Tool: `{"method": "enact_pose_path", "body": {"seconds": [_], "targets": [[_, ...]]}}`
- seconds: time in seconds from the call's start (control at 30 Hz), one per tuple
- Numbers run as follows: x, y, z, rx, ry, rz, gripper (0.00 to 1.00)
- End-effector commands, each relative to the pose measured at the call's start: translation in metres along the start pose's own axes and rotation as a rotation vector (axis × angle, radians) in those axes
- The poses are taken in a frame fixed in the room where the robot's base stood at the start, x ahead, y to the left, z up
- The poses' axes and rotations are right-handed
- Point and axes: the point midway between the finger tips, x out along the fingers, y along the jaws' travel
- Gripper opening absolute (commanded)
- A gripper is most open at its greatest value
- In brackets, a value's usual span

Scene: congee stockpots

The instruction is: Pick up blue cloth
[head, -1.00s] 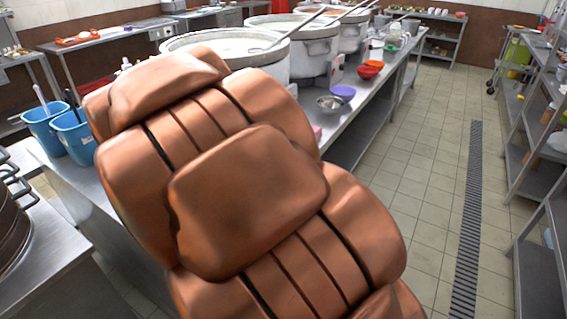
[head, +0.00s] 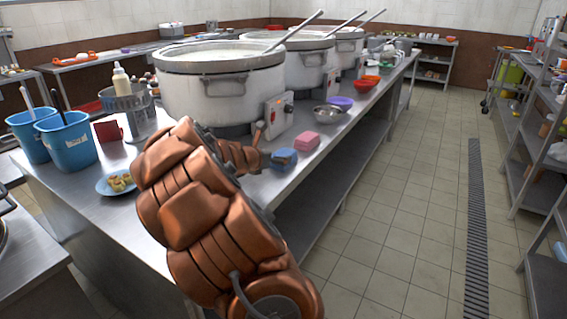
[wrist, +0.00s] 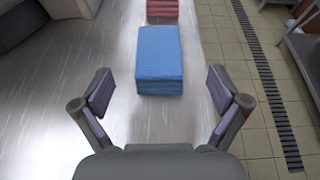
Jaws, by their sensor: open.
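The blue cloth (head: 284,159) is a folded block lying flat on the steel counter near its front edge. In the wrist view the blue cloth (wrist: 160,58) lies ahead of my gripper, roughly centred between the fingers. My gripper (wrist: 160,92) is open and empty, with a finger on each side and bare counter between them. In the head view my arm reaches over the counter, and my gripper (head: 262,150) is close to the cloth, its fingers partly hidden.
A pink cloth (head: 307,141) lies just beyond the blue one. A large pot (head: 222,85) stands behind to the left. A metal bowl (head: 328,115), a purple bowl (head: 340,103) and a plate of food (head: 116,183) are on the counter. The tiled floor to the right is clear.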

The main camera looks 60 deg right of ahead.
Motion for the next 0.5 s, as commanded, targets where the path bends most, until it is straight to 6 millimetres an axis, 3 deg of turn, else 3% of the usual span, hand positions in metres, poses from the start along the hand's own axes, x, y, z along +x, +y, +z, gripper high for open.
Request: {"method": "enact_pose_path", "body": {"seconds": [0.5], "targets": [[0.045,0.001,0.000,0.005,0.002,-0.001,0.98]]}}
